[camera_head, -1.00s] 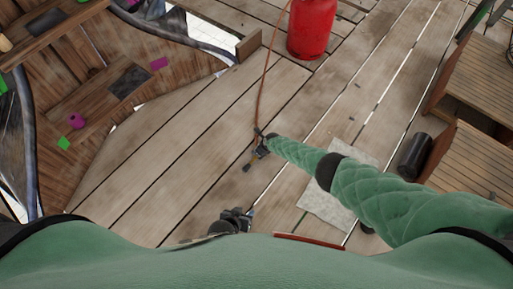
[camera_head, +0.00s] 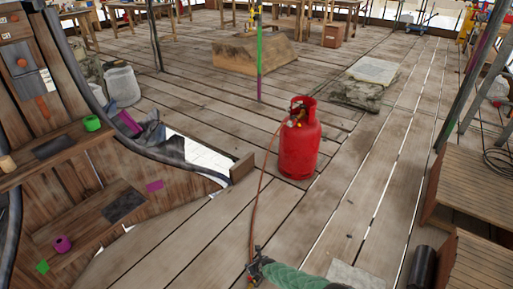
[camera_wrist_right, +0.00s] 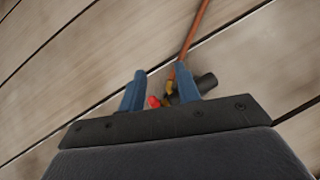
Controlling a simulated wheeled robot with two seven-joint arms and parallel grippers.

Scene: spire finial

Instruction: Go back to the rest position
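My right gripper (camera_head: 259,268) is at the bottom edge of the head view, on the end of my green-sleeved arm. In the right wrist view my gripper's two blue fingers (camera_wrist_right: 160,90) stand a little apart. A small torch-like tool (camera_wrist_right: 172,93) with a red knob, brass parts and a black cylinder sits between and behind them. The fingers look shut on it, though the contact is partly hidden. An orange-brown hose (camera_head: 263,190) runs from a red gas bottle (camera_head: 299,145) to this tool. My left gripper is not in view.
A wooden stepped structure (camera_head: 75,210) with coloured pieces is at the left. Wooden boxes (camera_head: 480,195) and a black cylinder (camera_head: 422,268) are at the right. A wooden ramp block (camera_head: 255,54) and a folded tarp (camera_head: 363,88) lie farther back. The plank floor between is mostly clear.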

